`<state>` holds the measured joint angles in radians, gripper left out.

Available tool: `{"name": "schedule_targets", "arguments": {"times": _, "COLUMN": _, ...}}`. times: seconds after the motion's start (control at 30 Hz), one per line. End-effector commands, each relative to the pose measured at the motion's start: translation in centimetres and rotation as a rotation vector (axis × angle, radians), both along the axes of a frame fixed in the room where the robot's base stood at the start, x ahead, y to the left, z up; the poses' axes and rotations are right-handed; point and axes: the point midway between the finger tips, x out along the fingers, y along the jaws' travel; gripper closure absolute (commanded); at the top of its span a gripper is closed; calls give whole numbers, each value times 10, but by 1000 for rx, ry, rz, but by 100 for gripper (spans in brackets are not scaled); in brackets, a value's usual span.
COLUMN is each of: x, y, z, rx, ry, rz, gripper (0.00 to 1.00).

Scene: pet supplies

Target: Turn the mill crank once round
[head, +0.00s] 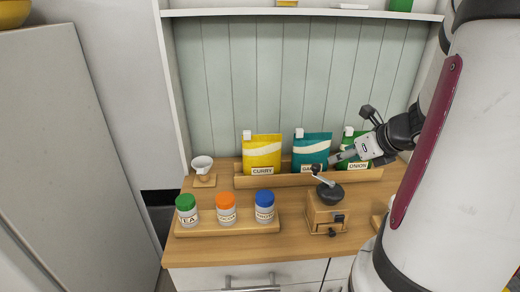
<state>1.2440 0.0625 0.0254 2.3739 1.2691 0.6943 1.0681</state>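The mill (325,215) stands on the wooden counter, a wooden box with a dark round top and a small drawer with a dark knob in front. Its metal crank (323,178) runs from the top's centre back and to the left, ending in a dark knob (316,168). My gripper (337,158) comes in from the right, its tips pointing left, just above and to the right of the crank knob in the picture. The tips look apart from the knob, though depth is hard to judge. The finger gap is too small to make out.
A wooden rack (213,181) behind holds yellow curry (262,152), teal (311,148) and green onion (354,140) pouches. Jars with green (185,202), orange (225,200) and blue (264,197) lids stand front left. A white cup (202,165) sits at the back left.

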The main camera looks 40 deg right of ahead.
Motion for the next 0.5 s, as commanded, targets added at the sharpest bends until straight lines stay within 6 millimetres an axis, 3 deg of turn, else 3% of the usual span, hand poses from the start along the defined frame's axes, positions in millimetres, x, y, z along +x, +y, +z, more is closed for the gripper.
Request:
{"name": "schedule_targets", "arguments": {"times": 0.17, "x": 12, "y": -3, "z": -13, "rx": 6, "ry": -1, "rz": -6, "gripper": 56}}
{"name": "schedule_targets", "arguments": {"times": 0.5, "x": 58, "y": -10, "z": -60, "rx": 6, "ry": 0, "rz": -3, "gripper": 56}}
